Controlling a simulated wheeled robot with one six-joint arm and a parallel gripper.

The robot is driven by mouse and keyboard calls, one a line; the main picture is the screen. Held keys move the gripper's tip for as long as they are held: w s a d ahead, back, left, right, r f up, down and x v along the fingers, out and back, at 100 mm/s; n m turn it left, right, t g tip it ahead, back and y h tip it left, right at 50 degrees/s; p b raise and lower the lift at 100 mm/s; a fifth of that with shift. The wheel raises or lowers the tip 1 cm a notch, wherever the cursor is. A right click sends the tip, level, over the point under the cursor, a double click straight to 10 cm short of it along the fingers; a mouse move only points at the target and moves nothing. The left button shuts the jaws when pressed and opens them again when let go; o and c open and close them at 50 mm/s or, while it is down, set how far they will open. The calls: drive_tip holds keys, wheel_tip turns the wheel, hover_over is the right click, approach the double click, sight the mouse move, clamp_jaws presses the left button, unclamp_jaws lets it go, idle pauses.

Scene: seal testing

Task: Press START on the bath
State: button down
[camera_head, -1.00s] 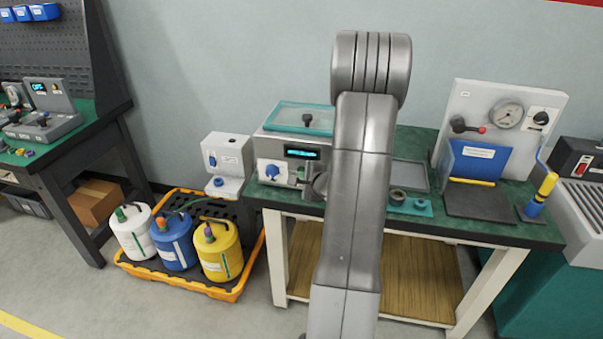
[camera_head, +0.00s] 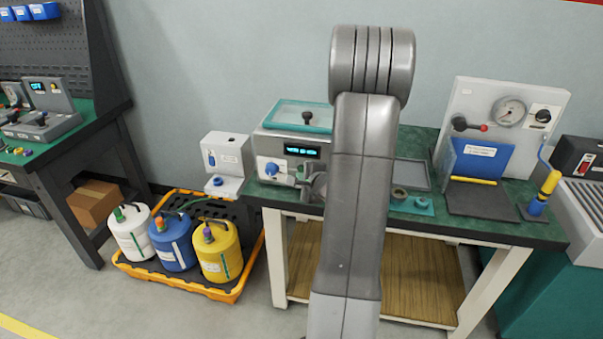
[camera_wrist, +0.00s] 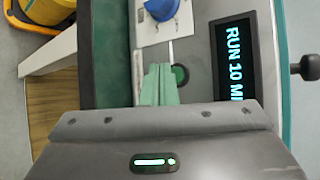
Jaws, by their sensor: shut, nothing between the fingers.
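The bath (camera_head: 268,147) stands at the left end of the green-topped bench, a grey box with a teal lid, a blue knob (camera_head: 272,169) and a lit display (camera_head: 302,151). A round dark green button (camera_wrist: 180,75) sits between the display and the blue knob (camera_wrist: 161,8). My gripper (camera_wrist: 158,68) is shut and empty, its greenish fingertips right beside the button. I cannot tell whether they touch it. In the head view my arm hides part of the bath's right side.
A small white dispenser unit (camera_head: 228,157) stands left of the bath. Several jugs stand in a yellow spill tray (camera_head: 207,286) on the floor. A gauge panel (camera_head: 478,103) and a teal holder (camera_head: 420,207) are to the right on the bench (camera_head: 480,228).

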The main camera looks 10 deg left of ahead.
drive_tip(key=s+b, duration=0.3)
drive_tip(key=s, duration=0.2)
drive_tip(key=shift+a+b, duration=0.1)
drive_tip(key=shift+b, duration=0.2)
drive_tip(key=shift+w, duration=0.1)
idle(0.6)
drive_tip(key=p, duration=0.1)
drive_tip(key=w+p, duration=0.1)
drive_tip(key=p, duration=0.1)
drive_tip(key=shift+w+r, duration=0.15)
drive_tip(key=shift+r, duration=0.1)
drive_tip(key=p, duration=0.2)
drive_tip(key=shift+p, duration=0.4)
